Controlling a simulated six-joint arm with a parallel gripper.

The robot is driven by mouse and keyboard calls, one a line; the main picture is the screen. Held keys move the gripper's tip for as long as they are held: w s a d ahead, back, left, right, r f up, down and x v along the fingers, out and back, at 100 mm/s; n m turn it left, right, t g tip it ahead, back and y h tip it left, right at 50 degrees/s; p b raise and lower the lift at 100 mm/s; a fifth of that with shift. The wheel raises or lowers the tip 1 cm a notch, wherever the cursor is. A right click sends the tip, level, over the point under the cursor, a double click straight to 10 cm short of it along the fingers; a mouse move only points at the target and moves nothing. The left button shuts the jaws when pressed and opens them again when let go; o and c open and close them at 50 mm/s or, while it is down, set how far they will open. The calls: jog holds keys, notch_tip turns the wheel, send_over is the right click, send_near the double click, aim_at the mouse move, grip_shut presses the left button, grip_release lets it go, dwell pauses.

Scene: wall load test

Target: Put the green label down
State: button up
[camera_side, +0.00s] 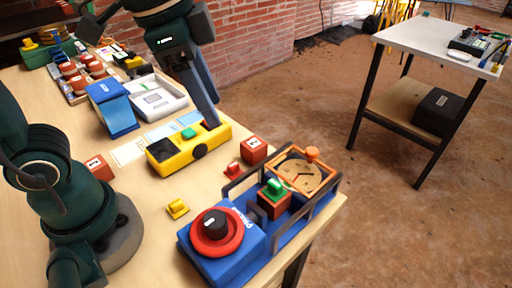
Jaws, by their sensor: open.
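A green piece with a raised knob (274,187), which looks like the green label, sits on top of a red-brown block (273,204). The block stands inside the frame of the blue press (222,258) at the table's front right. My gripper (209,114) comes down from the top, well to the left of and behind the green piece. Its long dark fingers end beside the yellow box (188,150), which hides part of the tips. I see nothing held between them.
Red numbered blocks (253,150), a small red piece (233,168) and a yellow piece (177,208) stand loose on the wooden table. An orange-framed dial (301,174) is beside the press. A white tray (157,98) and blue stand (111,106) are behind.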

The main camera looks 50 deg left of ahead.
jog(key=s+a+f+n+t, duration=0.2)
jog(key=s+a+f+n, duration=0.2)
jog(key=n, duration=0.3)
jog(key=shift+s+f+n+y, duration=0.3)
jog(key=shift+s+f, duration=0.05)
jog(key=shift+s, duration=0.4)
dwell(0.4)
